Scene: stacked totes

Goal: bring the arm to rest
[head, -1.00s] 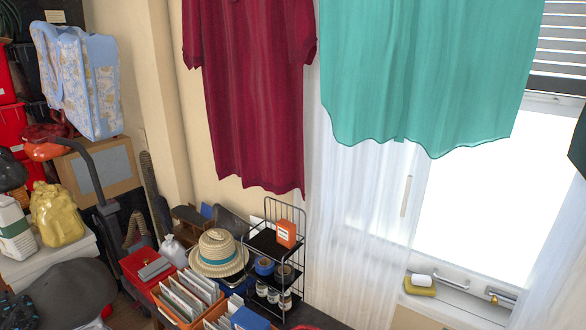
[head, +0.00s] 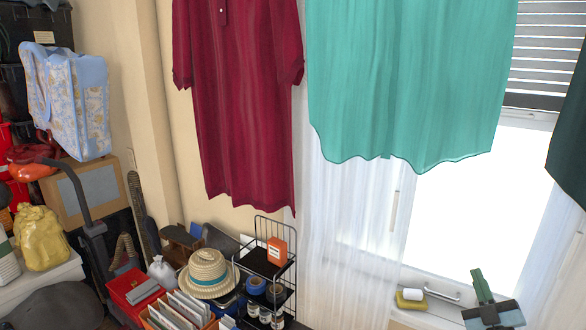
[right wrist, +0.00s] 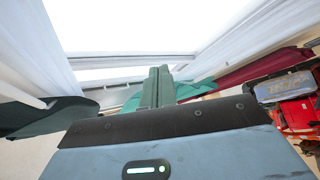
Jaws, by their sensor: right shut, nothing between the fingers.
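My right gripper (head: 480,288) shows at the lower right of the head view, in front of the window sill. Its green fingers point up and are shut together with nothing between them. In the right wrist view the shut fingers (right wrist: 158,88) stand upright at the middle, against the bright window. My left gripper is in neither view.
A maroon shirt (head: 240,110) and a teal garment (head: 405,80) hang before the wall and window. A wire rack (head: 265,265), a straw hat (head: 208,272) and crowded boxes stand below left. A yellow sponge (head: 408,300) lies on the sill left of my gripper.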

